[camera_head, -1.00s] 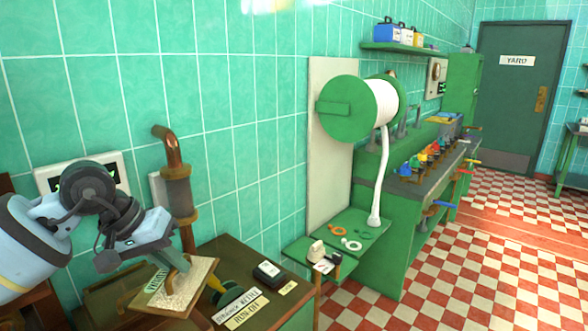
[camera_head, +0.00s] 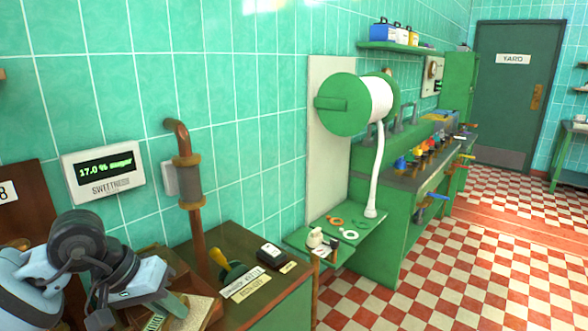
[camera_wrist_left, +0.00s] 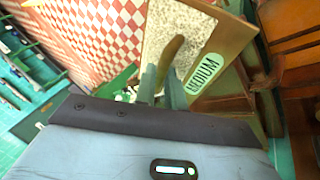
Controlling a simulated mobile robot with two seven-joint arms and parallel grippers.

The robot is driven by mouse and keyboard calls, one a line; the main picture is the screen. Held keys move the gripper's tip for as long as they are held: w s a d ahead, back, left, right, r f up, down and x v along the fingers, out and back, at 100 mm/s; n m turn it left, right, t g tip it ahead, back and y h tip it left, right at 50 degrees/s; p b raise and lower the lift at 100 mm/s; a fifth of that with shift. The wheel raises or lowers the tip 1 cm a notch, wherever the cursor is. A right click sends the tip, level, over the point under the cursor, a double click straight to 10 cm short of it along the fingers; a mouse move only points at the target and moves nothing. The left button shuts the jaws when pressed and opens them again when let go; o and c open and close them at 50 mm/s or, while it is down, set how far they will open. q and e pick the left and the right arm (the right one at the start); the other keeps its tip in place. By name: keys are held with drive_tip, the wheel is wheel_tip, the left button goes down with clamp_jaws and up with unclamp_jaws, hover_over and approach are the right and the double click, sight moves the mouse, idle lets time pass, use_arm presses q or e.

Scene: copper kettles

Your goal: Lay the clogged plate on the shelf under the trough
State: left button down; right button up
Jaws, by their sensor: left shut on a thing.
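A plate (camera_head: 203,306) with a whitish speckled face is in my left gripper (camera_head: 170,303), at the bottom edge of the head view and partly cut off. In the left wrist view the plate (camera_wrist_left: 200,35) shows a brown rim, a speckled face and a green oval label that seems to read MEDIUM. The left gripper (camera_wrist_left: 163,88) is shut on the plate's upright brown handle (camera_wrist_left: 172,52). I cannot pick out the trough or the shelf under it in these views. My right gripper is not in view.
A brown table (camera_head: 275,287) holds a black box (camera_head: 271,256), a yellow-and-green tool (camera_head: 232,270) and labels. A copper pipe (camera_head: 193,213) rises beside it. A wall display (camera_head: 104,168) reads 17.0 % sugar. A green bench (camera_head: 375,245) stands beyond; checkered floor is clear at right.

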use_arm(q)
drive_tip(key=s+f, duration=0.1)
drive_tip(key=s, duration=0.1)
drive_tip(key=s+f, duration=0.2)
drive_tip(key=s, duration=0.1)
drive_tip(key=shift+s+a+f, duration=0.15)
drive_tip(key=shift+s+f, duration=0.2)
drive_tip(key=s+f, duration=0.4)
drive_tip(key=f, duration=0.1)
idle(0.8)
